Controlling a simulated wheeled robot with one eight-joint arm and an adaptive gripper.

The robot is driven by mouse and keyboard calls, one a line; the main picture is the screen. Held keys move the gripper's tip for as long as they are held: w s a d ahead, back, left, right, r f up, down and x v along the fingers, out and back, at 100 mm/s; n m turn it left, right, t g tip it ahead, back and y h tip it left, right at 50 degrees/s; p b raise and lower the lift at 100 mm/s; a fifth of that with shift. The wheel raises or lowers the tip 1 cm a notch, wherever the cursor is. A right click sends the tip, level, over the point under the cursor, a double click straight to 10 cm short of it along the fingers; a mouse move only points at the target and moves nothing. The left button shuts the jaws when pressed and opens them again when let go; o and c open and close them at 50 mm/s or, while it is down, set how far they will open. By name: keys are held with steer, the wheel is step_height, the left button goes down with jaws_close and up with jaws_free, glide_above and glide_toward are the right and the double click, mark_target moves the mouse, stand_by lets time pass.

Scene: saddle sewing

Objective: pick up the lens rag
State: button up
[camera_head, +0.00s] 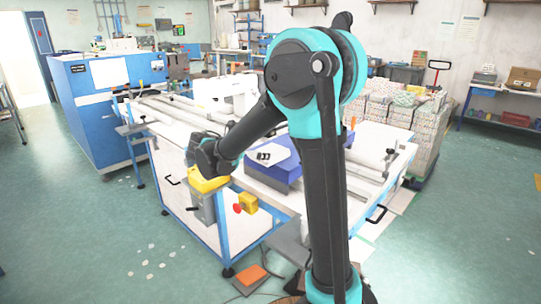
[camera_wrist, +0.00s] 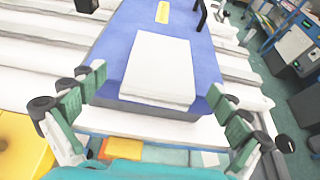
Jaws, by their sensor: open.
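A white, flat, folded piece that looks like the lens rag (camera_wrist: 158,68) lies on top of a blue block (camera_wrist: 112,45). In the head view a white piece (camera_head: 282,152) with black marks lies on the blue block (camera_head: 262,176); I cannot tell if it is the same piece. My gripper (camera_wrist: 157,84) is open, with its two green-padded fingers spread to either side of the white piece's near end. Nothing is between the fingers, and the gap in height cannot be told. In the head view my gripper (camera_head: 205,160) is at the table's left edge, left of the blue block.
The blue block rests on a white slatted table with rails (camera_head: 370,172). A yellow part (camera_wrist: 22,145) is at the near left, close to my left finger. A black handle (camera_wrist: 201,15) stands at the block's far edge. An orange pedal (camera_head: 250,275) is on the floor.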

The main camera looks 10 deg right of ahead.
steer(key=x, duration=0.5)
steer(key=shift+s+d+f, duration=0.1)
steer(key=shift+f, duration=0.1)
steer(key=c, duration=1.1)
steer(key=shift+r, duration=0.15)
